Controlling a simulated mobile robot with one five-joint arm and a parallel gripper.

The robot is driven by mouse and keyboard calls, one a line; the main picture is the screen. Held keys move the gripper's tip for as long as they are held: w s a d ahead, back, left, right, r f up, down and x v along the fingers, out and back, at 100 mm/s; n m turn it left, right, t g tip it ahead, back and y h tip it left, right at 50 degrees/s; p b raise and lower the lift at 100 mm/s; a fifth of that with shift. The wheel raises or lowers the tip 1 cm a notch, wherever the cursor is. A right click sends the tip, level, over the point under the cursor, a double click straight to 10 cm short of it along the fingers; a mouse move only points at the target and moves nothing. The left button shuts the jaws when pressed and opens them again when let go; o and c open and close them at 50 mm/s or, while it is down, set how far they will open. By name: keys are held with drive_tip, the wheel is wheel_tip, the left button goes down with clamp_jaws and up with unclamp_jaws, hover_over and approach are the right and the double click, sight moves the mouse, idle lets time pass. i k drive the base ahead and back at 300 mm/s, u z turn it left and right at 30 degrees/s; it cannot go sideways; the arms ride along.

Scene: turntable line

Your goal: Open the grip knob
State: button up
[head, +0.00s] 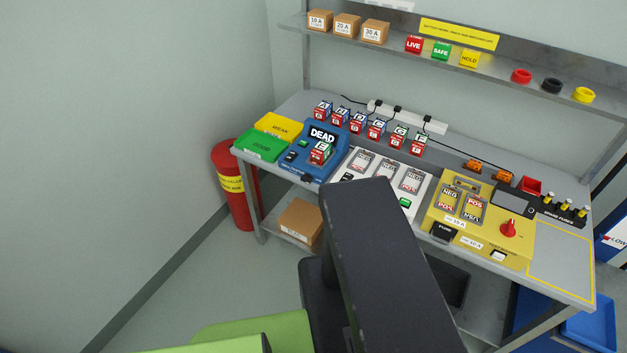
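The only knob that I can make out is a red rotary knob (509,229) on the right part of the yellow test box (496,253), which stands on the grey workbench (566,262). Its pointer stands up from a round base; its setting is too small to read. A dark link of my arm fills the lower middle of the head view and hides part of the bench front. My gripper does not show, so its place relative to the knob cannot be told.
Left of the yellow box are a white panel (342,170) and a blue DEAD tester (307,166). Several lettered batteries stand behind them. Spare fuses (565,207) stand right of the box. A yellow-outlined area (560,262) at the right front is clear. A shelf (400,45) overhangs behind.

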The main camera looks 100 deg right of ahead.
sight(307, 178)
drive_tip(key=u, duration=0.1)
drive_tip(key=k, duration=1.1)
drive_tip(key=z, duration=0.4)
